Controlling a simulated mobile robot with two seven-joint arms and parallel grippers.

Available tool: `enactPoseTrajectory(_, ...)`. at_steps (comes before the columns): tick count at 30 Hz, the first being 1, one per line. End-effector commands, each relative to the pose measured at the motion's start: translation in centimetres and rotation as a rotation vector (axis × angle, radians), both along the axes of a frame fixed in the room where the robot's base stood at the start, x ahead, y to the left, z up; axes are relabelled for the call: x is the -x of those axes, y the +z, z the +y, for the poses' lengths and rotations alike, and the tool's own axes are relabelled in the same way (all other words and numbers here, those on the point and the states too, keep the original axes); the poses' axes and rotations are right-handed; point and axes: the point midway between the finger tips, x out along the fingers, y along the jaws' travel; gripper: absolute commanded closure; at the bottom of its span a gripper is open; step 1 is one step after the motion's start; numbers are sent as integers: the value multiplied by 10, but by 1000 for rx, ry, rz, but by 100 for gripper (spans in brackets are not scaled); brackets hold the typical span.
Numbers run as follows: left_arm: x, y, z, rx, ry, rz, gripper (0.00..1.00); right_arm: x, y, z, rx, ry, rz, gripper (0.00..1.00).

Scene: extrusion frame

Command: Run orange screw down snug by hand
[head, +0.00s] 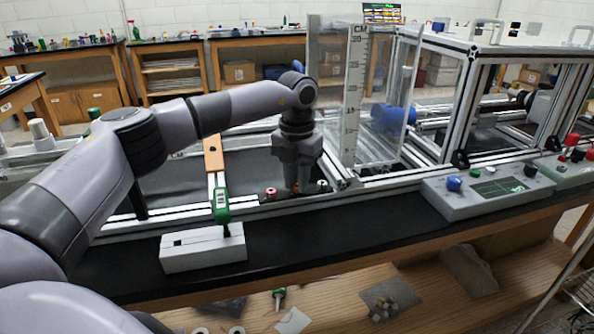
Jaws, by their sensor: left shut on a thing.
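My left gripper (297,183) points straight down over the front rail of the extrusion frame (357,183). It is shut on a small orange thing, the orange screw (295,188), which shows only as a sliver between the fingertips. The fingers hide most of the screw, and I cannot tell how deep it sits. A red-topped knob (270,192) stands just left of the fingertips, and a pale round one (323,185) just right. My right gripper is not in view.
A clear panel with a ruler (353,95) rises close right of my gripper. A control box (487,190) sits further right. The black bench edge (330,235) in front is mostly clear.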

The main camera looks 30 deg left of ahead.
Motion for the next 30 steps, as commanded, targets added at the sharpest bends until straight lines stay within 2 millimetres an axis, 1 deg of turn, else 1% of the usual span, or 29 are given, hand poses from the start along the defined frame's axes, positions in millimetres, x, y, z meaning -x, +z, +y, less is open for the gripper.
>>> enactPoseTrajectory(1,0,4,1,0,-43,-3,100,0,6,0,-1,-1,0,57)
enactPoseTrajectory(6,-1,4,1,0,-204,-3,100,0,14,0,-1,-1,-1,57)
enactPoseTrajectory(18,-1,4,1,-2,-568,-6,100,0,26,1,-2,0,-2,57)
enactPoseTrajectory(24,-2,3,1,-2,-708,-7,100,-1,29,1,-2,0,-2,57)
enactPoseTrajectory(30,-2,4,1,-1,-800,-9,100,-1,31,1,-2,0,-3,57)
